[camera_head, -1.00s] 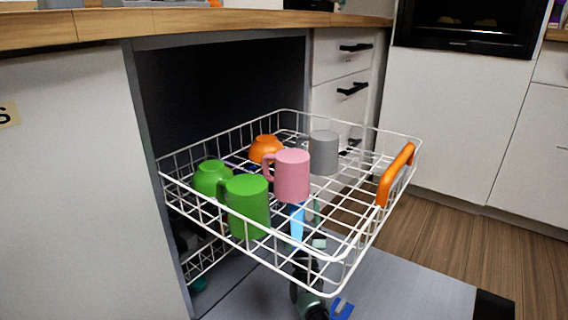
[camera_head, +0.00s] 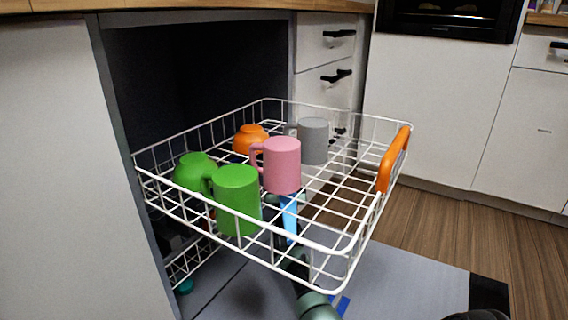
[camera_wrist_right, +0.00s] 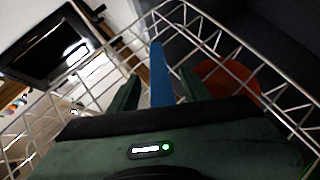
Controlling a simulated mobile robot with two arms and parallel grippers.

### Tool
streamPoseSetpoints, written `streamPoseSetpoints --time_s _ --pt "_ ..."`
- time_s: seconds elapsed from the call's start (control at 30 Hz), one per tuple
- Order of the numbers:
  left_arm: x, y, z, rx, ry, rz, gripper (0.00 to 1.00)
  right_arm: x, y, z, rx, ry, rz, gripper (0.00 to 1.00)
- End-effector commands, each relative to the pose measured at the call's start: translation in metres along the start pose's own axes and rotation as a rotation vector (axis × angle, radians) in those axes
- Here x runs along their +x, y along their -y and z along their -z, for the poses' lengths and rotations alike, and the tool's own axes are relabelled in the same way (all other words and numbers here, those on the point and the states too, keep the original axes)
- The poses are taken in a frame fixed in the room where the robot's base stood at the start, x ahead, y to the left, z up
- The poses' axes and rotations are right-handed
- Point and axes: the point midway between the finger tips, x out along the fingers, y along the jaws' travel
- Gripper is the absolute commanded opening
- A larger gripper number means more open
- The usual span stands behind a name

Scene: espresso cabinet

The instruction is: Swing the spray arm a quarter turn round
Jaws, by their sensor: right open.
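The blue spray arm (camera_head: 289,222) shows in part through the wires under the white upper rack (camera_head: 343,268); most of it is hidden by the mugs and wires. In the right wrist view it is a narrow blue bar (camera_wrist_right: 160,75). My right gripper (camera_wrist_right: 159,92) is open, with one dark green finger on each side of the bar. I cannot tell whether either finger touches it. In the head view, my right arm reaches up from below to the underside of the rack. My left gripper is not in view.
The rack holds a green mug (camera_head: 236,200), a pink mug (camera_head: 282,165), a grey mug (camera_head: 314,141), a green bowl (camera_head: 192,172) and an orange bowl (camera_head: 249,139). Its orange handle (camera_head: 394,160) faces right. The open door (camera_head: 420,275) lies below.

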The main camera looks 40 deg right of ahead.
Motion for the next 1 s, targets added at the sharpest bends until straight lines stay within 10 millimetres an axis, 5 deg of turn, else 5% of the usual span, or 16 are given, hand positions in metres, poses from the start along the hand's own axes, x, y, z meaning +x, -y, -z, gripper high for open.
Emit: streamPoseSetpoints --time_s 0.17,0.33,1.0 --pt "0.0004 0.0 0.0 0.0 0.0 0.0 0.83 0.0003 0.0001 0.0004 0.0 0.0 0.0 0.45" --pt "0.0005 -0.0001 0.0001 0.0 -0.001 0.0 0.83 0.0 0.0002 0.0004 0.0 0.0 0.0 0.0" --pt "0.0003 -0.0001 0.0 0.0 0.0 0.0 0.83 -0.0006 0.0007 0.0001 0.001 0.0 0.001 0.0"
